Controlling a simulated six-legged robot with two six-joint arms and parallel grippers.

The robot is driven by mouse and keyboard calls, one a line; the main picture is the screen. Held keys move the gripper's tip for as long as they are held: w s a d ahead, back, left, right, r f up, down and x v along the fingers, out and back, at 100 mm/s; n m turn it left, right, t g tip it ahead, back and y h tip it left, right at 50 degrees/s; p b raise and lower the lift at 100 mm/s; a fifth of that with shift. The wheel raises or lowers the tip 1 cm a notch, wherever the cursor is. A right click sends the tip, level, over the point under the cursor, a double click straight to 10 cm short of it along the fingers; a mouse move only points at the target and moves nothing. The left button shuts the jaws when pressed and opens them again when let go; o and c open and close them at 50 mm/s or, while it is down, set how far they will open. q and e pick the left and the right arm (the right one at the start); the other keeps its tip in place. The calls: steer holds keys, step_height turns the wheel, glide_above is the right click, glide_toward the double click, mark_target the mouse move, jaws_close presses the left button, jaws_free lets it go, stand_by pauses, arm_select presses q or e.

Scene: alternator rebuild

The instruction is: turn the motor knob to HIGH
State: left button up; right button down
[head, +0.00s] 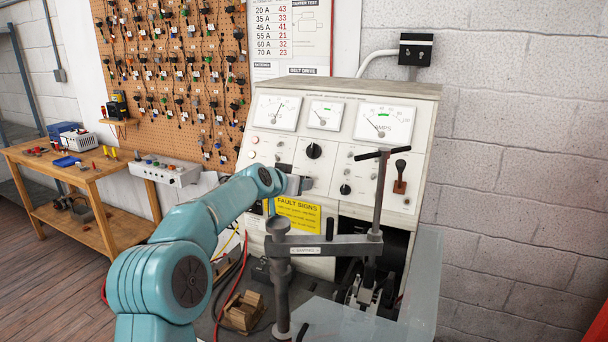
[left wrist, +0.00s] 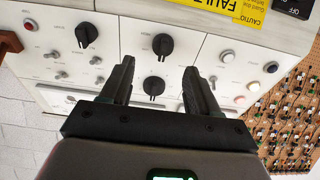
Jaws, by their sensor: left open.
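The white test bench panel (head: 330,172) carries several black knobs. An upper black knob (head: 314,151) shows in the head view; it also shows in the left wrist view (left wrist: 154,86), framed between my fingers. A second black knob (left wrist: 163,44) is just beyond my fingertips there. A third black knob (head: 345,189) also appears in the wrist view (left wrist: 86,34). The knob labels are too small to read, so I cannot tell which is the motor knob. My left gripper (head: 304,184) is open and empty, close to the panel (left wrist: 160,70). Contact cannot be told.
A yellow caution sign (head: 298,214) is below my left gripper. A grey clamp arm with a T-handle (head: 378,190) stands in front of the panel's right side. A clear shield (head: 425,290) is at lower right. Gauges (head: 325,115) are above the knobs.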

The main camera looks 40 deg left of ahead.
arm_select(q)
steer(key=p+x, duration=0.2)
steer(key=x, duration=0.4)
steer(key=shift+a+p, duration=0.25)
steer(key=shift+p, duration=0.1)
steer(key=shift+f, duration=0.15)
steer(key=shift+c, duration=0.3)
steer(key=c, duration=1)
